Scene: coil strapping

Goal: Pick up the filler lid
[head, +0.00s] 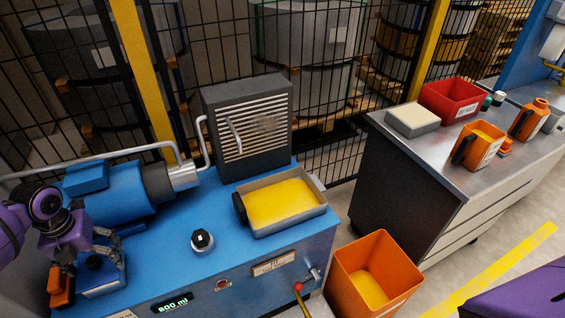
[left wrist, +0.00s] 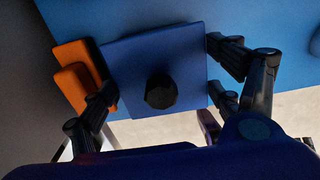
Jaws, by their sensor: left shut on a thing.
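The filler lid, a blue square plate with a black knob, is at the near left of the blue machine in the head view (head: 103,286). It fills the middle of the left wrist view (left wrist: 135,52). My left gripper (head: 98,266) reaches down over it from the left. In the left wrist view its black fingers (left wrist: 160,96) stand on two opposite sides of the plate, shut on it, with the knob between them. I cannot tell whether the lid is clear of the machine. My right gripper is not in view.
Orange blocks (left wrist: 78,75) sit close beside the lid. A blue motor (head: 115,195), a black knob (head: 202,240) and a tray of yellow liquid (head: 318,212) are on the machine. An orange bin (head: 340,285) stands on the floor. A workbench (head: 430,165) holds containers.

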